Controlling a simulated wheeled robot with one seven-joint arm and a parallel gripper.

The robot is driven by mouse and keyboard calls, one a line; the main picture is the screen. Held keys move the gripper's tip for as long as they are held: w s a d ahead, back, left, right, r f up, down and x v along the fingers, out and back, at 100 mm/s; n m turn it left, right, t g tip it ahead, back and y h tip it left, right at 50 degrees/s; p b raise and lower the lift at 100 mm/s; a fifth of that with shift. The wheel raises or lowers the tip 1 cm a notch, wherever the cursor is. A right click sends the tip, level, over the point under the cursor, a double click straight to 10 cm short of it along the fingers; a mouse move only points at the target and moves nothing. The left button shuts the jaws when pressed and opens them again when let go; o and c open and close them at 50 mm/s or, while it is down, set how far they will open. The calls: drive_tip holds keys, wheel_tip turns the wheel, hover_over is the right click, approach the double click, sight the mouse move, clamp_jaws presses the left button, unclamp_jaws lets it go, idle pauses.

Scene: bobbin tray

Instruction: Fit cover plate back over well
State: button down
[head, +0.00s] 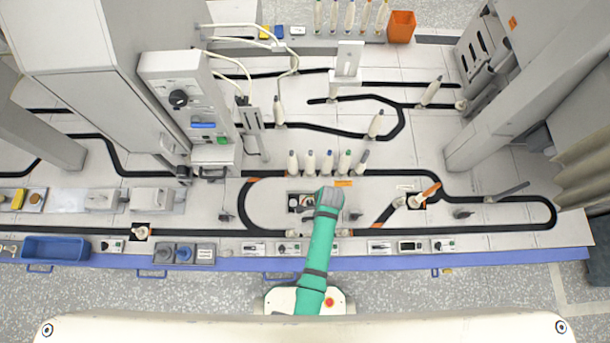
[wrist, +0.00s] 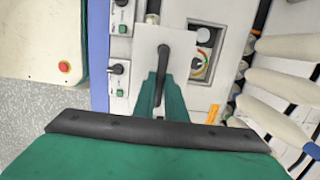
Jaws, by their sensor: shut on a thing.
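My gripper (wrist: 162,80) is shut on the dark upright handle of a pale square cover plate (wrist: 145,42). The plate hangs from the gripper, and its gap above the bench is hard to judge. The well (wrist: 214,48) shows beside the plate's right edge in the wrist view, uncovered there, with a white round part and a coloured dial inside. The plate hides part of what lies beneath it. In the head view, the well (head: 293,202) shows as a dark opening left of my gripper (head: 328,200); my arm hides the plate there.
A row of bobbins (head: 327,162) stands just behind the well; they also show close on the right in the wrist view (wrist: 290,80). Small switch boxes (head: 288,248) line the front edge.

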drive_tip(key=shift+w+a+f, duration=0.7)
drive_tip(key=shift+w+f, duration=1.1)
drive_tip(key=shift+f, duration=0.15)
drive_tip(key=shift+w+a+f, duration=0.7)
drive_tip(key=shift+w+f, duration=1.05)
drive_tip(key=shift+f, duration=0.25)
drive_tip(key=shift+w+a+f, duration=0.7)
drive_tip(key=shift+w+f, duration=1.1)
drive_tip(key=shift+f, duration=0.15)
drive_tip(key=c, duration=1.8)
unclamp_jaws()
drive_tip(key=shift+f, duration=0.1)
